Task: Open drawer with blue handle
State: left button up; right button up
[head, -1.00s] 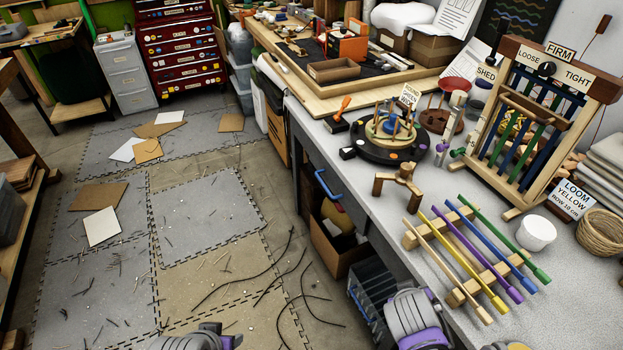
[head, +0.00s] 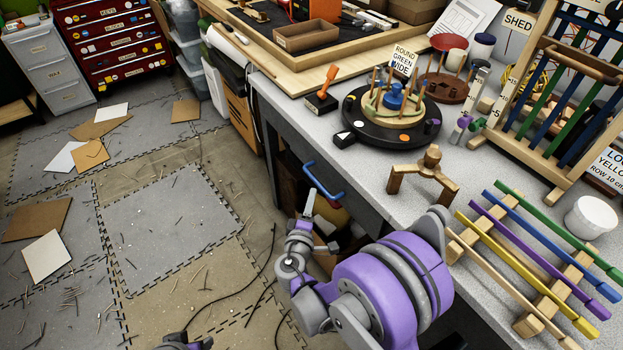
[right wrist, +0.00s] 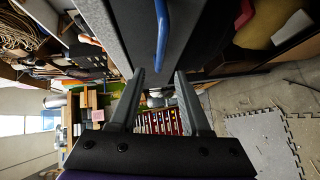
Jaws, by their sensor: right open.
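The blue handle (head: 322,181) is a bent bar on the dark drawer front (head: 352,188) under the grey bench top. The drawer looks shut against the bench. My right gripper (head: 320,220) is open and empty, just in front of and below the handle in the head view. In the right wrist view, the blue handle (right wrist: 161,38) runs lengthwise between the lines of the two open fingers (right wrist: 160,76), its near end around fingertip level. I cannot tell whether a finger touches it. My left gripper does not show; only a bit of that arm is at the bottom edge.
The bench top (head: 300,128) carries a black turntable (head: 365,145), a wooden stand (head: 425,178), coloured rods on wooden blocks and a white cup (head: 590,217). An open box stands under the bench. Floor mats (head: 180,230) left of the bench hold thin dark canes and scraps.

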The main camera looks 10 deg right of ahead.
aim_at(316, 180)
jog(key=x, duration=0.9)
jog(key=shift+d, duration=0.15)
jog(key=shift+c, duration=0.3)
grip_shut()
dwell(0.8)
